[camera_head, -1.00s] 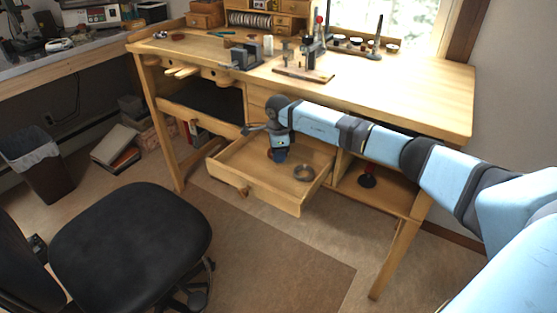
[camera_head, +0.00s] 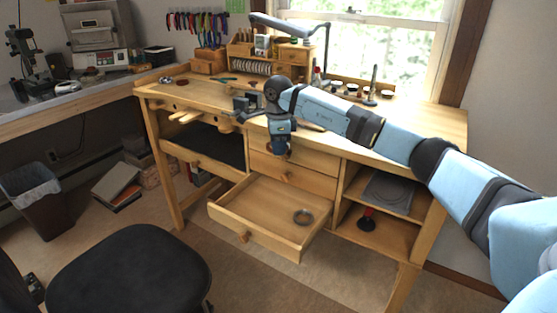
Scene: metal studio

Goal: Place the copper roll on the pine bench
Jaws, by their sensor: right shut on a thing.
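The pine bench (camera_head: 425,120) stands against the wall under the window, with a bare stretch of top at its right. My right gripper (camera_head: 281,150) points down in front of the bench's drawer fronts, near the height of its front edge, above the open lower drawer. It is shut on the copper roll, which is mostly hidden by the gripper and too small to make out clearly. My left gripper is not in view.
A steel block (camera_head: 246,103) and small tools crowd the bench's left and back. A black chair (camera_head: 130,270) stands in front.

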